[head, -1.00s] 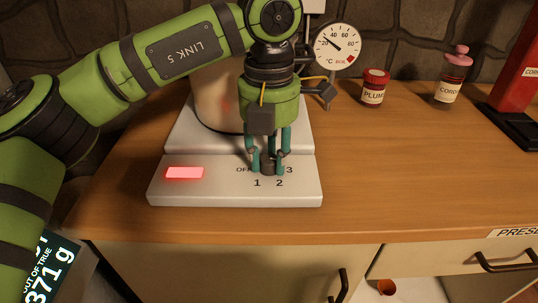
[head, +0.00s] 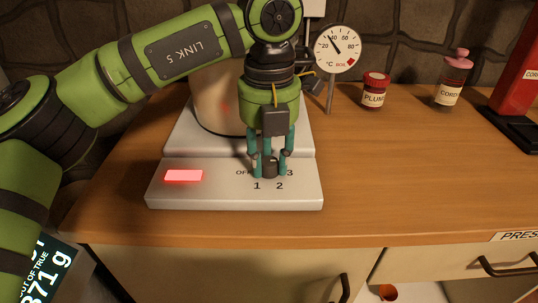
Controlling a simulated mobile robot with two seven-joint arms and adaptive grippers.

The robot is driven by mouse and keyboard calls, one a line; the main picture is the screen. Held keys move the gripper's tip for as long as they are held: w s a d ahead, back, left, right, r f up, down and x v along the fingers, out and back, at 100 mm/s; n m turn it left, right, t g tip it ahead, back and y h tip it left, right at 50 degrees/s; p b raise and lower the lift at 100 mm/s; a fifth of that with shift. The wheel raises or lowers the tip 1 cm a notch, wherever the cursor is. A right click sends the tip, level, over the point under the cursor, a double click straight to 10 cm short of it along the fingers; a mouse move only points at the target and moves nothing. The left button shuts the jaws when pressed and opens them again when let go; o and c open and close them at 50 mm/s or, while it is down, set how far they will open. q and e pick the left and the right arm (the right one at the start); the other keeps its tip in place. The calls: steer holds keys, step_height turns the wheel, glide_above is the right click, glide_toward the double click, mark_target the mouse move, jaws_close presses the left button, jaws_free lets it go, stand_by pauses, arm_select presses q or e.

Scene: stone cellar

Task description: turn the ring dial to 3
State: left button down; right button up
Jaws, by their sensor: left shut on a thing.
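The hob (head: 225,195) is a pale metal unit with a stepped front panel, on the wooden counter. The ring dial (head: 270,168) is a small dark knob on that panel, with OFF, 1, 2 and 3 printed around it. My left gripper (head: 270,165) points down from above and is shut on the dial, its teal fingers around it. The fingers partly cover the dial and some of the OFF label, and I cannot tell which mark it points at. A red lamp (head: 184,176) glows at the panel's left. My right gripper is not in view.
A pot (head: 217,97) stands on the hob behind my arm. A round thermometer (head: 337,48) stands on a post beside it. A plum jar (head: 375,91), a cordial bottle (head: 451,80) and a red stand (head: 516,80) are further right. The counter's front right is clear.

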mark_target(270, 161)
arm_select(q)
steer(key=shift+f, duration=0.15)
steer(key=c, duration=0.9)
jaws_free()
steer(key=shift+r, duration=0.35)
step_height(270, 161, up, 12)
steer(key=shift+f, duration=0.25)
